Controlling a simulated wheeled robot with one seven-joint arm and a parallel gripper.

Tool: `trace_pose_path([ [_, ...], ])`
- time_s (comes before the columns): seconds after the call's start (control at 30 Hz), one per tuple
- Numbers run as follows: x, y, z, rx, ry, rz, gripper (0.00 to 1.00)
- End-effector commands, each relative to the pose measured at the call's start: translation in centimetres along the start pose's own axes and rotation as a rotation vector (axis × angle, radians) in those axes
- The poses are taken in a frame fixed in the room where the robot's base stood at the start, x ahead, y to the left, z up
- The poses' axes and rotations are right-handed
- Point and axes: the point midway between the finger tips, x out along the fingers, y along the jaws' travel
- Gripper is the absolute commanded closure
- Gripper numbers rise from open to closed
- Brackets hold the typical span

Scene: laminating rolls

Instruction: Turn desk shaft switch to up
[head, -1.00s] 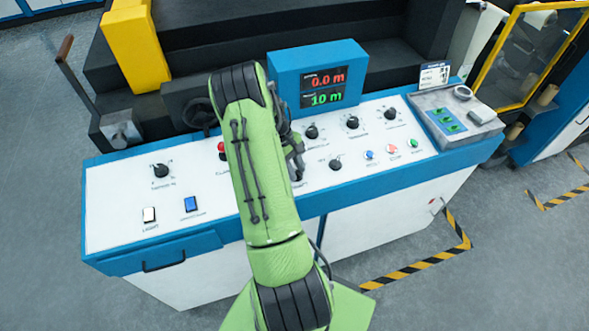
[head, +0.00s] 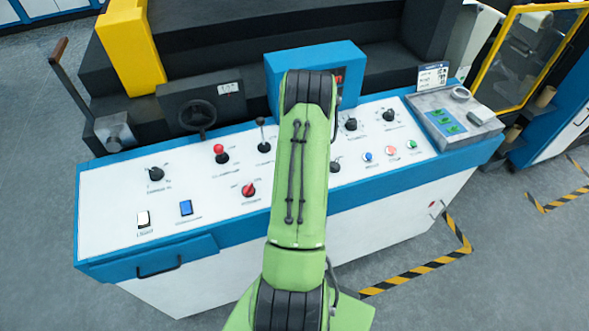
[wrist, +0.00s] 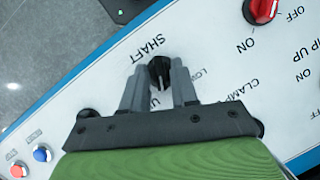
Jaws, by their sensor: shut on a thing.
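The desk shaft switch (wrist: 160,72) is a small black knob on the white panel, beside the printed word SHAFT in the wrist view. My gripper (wrist: 159,80) is shut on this knob, with one grey finger on each side. Part of a label starting with U shows below the knob; the rest is hidden by the gripper. I cannot tell clearly which way the knob points. In the head view my own green arm hides the switch and the gripper.
A red knob (head: 249,189) with ON and OFF marks sits left of my arm; it also shows in the wrist view (wrist: 262,10). A black lever (head: 263,136) and red mushroom button (head: 220,151) stand behind. Blue (head: 367,157) and red buttons (head: 391,152) lie right.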

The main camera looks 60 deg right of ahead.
Motion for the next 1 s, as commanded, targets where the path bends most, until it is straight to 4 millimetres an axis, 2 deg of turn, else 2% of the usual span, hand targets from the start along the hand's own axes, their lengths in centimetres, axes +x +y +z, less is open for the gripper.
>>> trace_pose_path([
  [0.2, 0.02, 0.24, 0.09, 0.149, -0.003, -0.085, 1.0],
  [0.5, 0.1, 0.34, 0.11, 0.28, -0.003, -0.158, 1.0],
  [1.0, 0.23, 0.35, 0.13, 0.328, -0.005, -0.183, 1.0],
])
